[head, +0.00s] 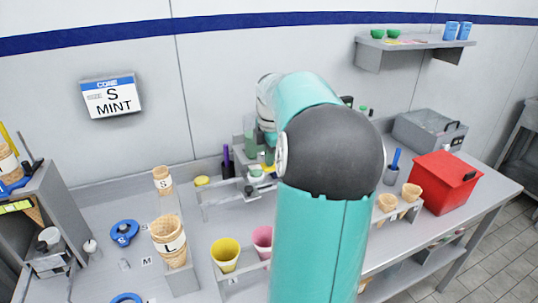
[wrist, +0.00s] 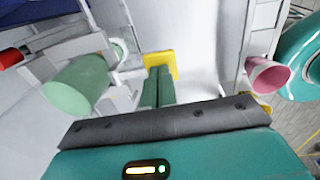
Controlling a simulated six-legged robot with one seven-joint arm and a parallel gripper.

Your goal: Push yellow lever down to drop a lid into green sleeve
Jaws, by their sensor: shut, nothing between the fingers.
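The yellow lever (wrist: 161,63) shows in the wrist view as a flat yellow piece right at the tips of my gripper (wrist: 158,72). My gripper's two green fingers are shut together with nothing between them. The fingertips overlap the lever in the picture; I cannot tell whether they touch it. A pale green cylinder (wrist: 80,88), likely the green sleeve, is left of the fingers on a grey fixture. In the head view my arm hides the gripper and most of the dispenser; a sliver of yellow (head: 268,167) shows beside the arm. I cannot make out a lid.
A pink cup (wrist: 268,75) stands in a rack to the right in the wrist view. In the head view, a yellow cup (head: 225,254), cones in a holder (head: 168,240), a red box (head: 442,183) and a grey bin (head: 428,130) stand on the counter.

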